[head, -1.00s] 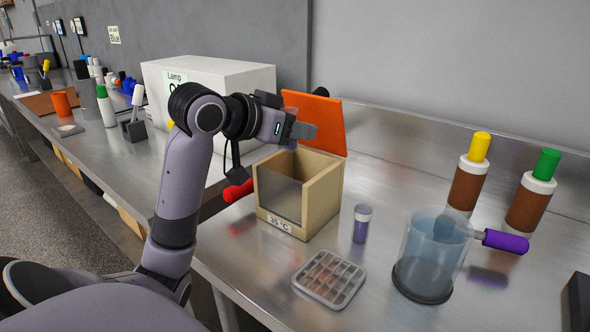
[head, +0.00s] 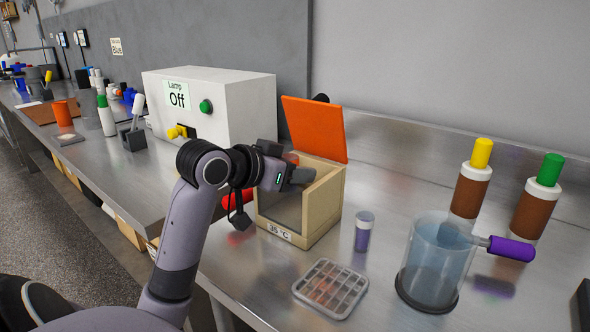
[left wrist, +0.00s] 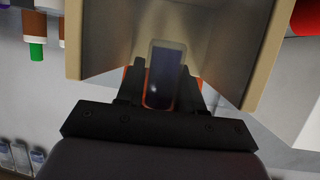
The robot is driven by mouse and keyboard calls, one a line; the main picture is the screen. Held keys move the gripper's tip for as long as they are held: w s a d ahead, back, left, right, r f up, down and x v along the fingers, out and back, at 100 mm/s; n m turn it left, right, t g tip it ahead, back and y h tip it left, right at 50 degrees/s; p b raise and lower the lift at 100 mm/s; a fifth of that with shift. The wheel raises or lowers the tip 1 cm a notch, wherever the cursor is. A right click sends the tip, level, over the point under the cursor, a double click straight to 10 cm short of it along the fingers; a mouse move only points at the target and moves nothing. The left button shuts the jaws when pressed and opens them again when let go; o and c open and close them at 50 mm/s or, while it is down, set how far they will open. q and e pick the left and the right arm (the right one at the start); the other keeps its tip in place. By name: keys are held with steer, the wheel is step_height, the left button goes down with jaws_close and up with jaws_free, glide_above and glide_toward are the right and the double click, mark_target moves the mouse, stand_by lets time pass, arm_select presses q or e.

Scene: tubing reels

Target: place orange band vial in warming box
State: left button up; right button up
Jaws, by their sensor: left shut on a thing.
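The warming box (head: 322,212) is a pale wooden box with a clear front, a "35 °C" label and its orange lid (head: 315,128) standing open at the back. My left gripper (head: 297,178) is at the top opening of the box, shut on a vial. The vial's orange top (head: 291,158) shows just behind the fingers. In the left wrist view the vial (left wrist: 165,72) is dark inside with orange edging, held between the fingers (left wrist: 165,90), with the box walls (left wrist: 92,40) around it. Whether it touches the box floor is hidden. My right gripper is not in view.
A second vial with a grey cap (head: 363,232) stands right of the box. A clear beaker with a purple-handled tool (head: 432,265) and two brown bottles stand at right. A white lamp box (head: 225,105) is behind left.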

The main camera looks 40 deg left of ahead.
arm_select(q)
steer(key=shift+f, duration=0.55)
steer(key=o, duration=1)
steer(key=shift+c, duration=0.2)
steer(key=shift+o, duration=0.3)
steer(key=shift+f, duration=0.15)
steer(key=shift+d, duration=0.15)
steer(key=shift+r, duration=0.45)
steer(key=b+v, duration=0.5)
steer(key=v, duration=0.7)
steer(key=shift+a+r+b, duration=0.2)
steer(key=shift+r+b, duration=0.2)
steer(key=shift+r, duration=0.05)
